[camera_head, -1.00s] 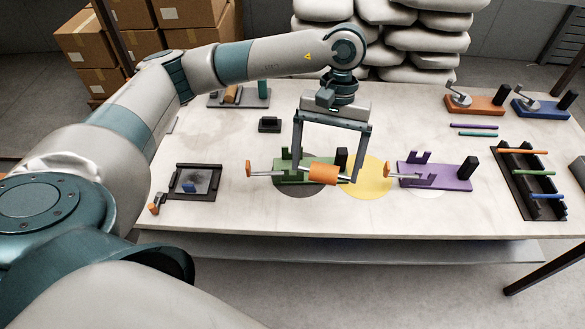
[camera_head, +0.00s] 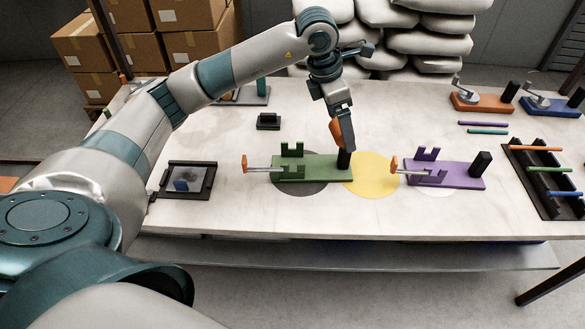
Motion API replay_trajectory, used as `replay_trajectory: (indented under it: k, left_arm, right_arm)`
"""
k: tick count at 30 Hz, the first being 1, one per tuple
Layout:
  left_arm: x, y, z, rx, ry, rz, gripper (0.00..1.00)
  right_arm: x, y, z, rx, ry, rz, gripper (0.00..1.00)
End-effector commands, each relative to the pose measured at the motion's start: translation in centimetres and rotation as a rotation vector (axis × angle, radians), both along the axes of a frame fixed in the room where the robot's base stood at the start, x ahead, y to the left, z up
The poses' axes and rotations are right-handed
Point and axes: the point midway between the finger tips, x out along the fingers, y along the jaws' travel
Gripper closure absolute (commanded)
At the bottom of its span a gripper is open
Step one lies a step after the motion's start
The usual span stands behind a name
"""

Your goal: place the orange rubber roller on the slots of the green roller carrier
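The green roller carrier (camera_head: 325,172) lies mid-table, with slotted uprights at its left part and a black block (camera_head: 344,159) at its right end. A grey rod with an orange end (camera_head: 244,164) sticks out to its left. My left gripper (camera_head: 343,134) is above the carrier's right end, turned nearly edge-on. The orange rubber roller (camera_head: 336,130) shows beside its fingers, apparently held between them and clear of the slots. The far finger and the roller's ends are mostly hidden. My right gripper is not in view.
A purple carrier (camera_head: 455,174) stands to the right, beyond a yellow disc (camera_head: 372,178). A black rack with coloured rods (camera_head: 525,175) is at the far right. A black framed tray (camera_head: 207,190) is at the left. The front table strip is clear.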

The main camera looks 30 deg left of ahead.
Motion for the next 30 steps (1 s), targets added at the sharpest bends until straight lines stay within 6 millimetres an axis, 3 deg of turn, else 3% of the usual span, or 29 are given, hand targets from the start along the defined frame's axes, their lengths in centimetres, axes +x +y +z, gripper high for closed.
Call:
replay_trajectory:
  k: [9, 15, 21, 30]
  left_arm:
    - [3.5, 2.1, -1.3, -0.002, -0.001, 0.603, 0.34]
    - [5.0, 3.4, -1.6, -0.001, 0.000, 0.874, 0.34]
    - [5.4, 3.9, -1.6, -0.001, 0.001, 0.977, 0.34]
    - [5.4, 3.9, -1.6, -0.001, 0.001, 0.982, 0.34]
  right_arm:
    - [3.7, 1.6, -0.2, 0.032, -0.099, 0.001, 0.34]
    - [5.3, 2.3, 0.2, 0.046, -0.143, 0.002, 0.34]
    - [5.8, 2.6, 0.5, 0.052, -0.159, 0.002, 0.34]
    - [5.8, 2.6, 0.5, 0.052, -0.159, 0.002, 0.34]
